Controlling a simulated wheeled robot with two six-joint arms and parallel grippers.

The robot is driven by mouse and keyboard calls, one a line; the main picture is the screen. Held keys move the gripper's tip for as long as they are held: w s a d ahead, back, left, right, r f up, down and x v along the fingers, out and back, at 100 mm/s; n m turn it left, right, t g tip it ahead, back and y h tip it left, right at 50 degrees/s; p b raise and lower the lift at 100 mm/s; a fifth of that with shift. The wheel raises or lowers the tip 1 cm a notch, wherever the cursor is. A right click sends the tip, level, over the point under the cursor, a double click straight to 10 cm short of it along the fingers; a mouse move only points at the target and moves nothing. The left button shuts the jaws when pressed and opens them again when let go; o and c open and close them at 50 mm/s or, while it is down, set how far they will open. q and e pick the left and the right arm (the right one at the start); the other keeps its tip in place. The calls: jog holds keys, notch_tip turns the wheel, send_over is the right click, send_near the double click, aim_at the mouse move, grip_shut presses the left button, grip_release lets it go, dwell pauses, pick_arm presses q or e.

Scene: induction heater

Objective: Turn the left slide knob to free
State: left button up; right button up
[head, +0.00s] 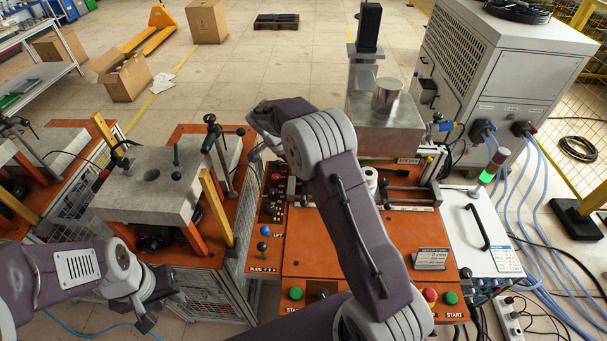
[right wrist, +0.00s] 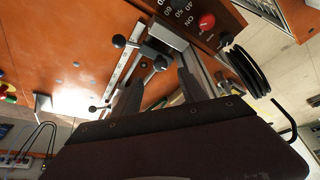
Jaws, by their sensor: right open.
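Black ball-ended knobs stand by a metal rail in the right wrist view, one at the upper left (right wrist: 118,41) and one between my finger lines (right wrist: 160,63). I cannot tell for certain which is the left slide knob, or its setting. In the head view a black knob (head: 262,246) stands near a SLIDE label, below a blue LIFT knob (head: 265,230). My right gripper (right wrist: 160,78) is open, its fingers apart either side of the nearer knob, with no clear contact. My left gripper (head: 157,298) is low at the left, away from the panel; its jaw opening is unclear.
My right arm hides much of the orange bench (head: 330,262). A metal block (head: 385,125) with a cylinder stands at its back. A stone-topped fixture (head: 150,205) is at the left, and a grey cabinet (head: 500,75) with hoses at the right. A red knob (right wrist: 207,21) is on the panel.

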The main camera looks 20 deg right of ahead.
jog(key=p+x, duration=0.1)
jog(key=x, duration=0.6)
jog(key=shift+f, duration=0.1)
grip_shut()
